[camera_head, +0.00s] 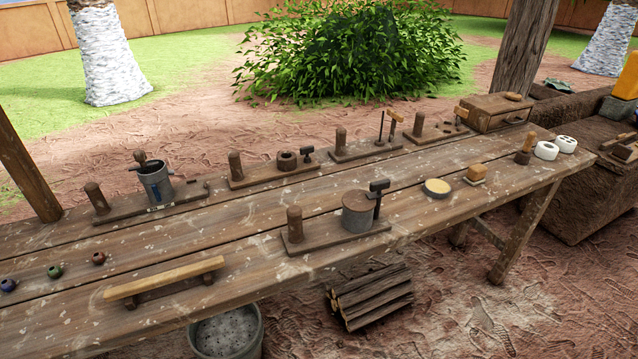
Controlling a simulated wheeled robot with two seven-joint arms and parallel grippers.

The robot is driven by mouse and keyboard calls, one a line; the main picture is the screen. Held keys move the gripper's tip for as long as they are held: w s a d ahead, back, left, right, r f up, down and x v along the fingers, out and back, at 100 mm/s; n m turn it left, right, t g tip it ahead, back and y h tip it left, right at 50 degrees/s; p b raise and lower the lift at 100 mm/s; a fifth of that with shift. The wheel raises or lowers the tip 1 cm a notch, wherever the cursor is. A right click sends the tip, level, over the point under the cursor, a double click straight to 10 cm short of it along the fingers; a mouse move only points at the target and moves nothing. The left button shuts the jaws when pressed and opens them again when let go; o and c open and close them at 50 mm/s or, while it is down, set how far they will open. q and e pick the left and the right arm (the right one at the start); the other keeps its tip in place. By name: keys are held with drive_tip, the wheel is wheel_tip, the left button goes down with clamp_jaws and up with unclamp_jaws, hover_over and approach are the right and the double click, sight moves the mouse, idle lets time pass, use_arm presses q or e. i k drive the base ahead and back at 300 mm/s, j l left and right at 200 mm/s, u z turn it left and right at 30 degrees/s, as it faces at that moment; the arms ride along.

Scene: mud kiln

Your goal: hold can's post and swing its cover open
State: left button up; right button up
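A round grey can (360,222) stands on a wooden board (334,238) near the front edge of the table. Its brown flat cover (357,202) lies over the can's top, so the inside is hidden. A wooden post (295,226) with a rounded knob stands upright at the left end of the same board. A dark T-shaped handle (378,190) rises at the can's right side; whether it joins the cover is not clear. Neither of my grippers shows in the head view.
The long wooden table (240,235) carries similar boards with posts along its back, one with a metal cup (157,183). A raised wooden bar (165,278) lies front left. A round dish (437,187) sits right of the can. Bare tabletop lies between them.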

sight(355, 201)
drive_tip(key=i+l+u, duration=0.3)
drive_tip(key=l+u, duration=0.3)
drive_tip(key=l, duration=0.2)
drive_tip(key=i+l+u, duration=0.1)
drive_tip(key=l+u, duration=0.2)
drive_tip(key=l, duration=0.2)
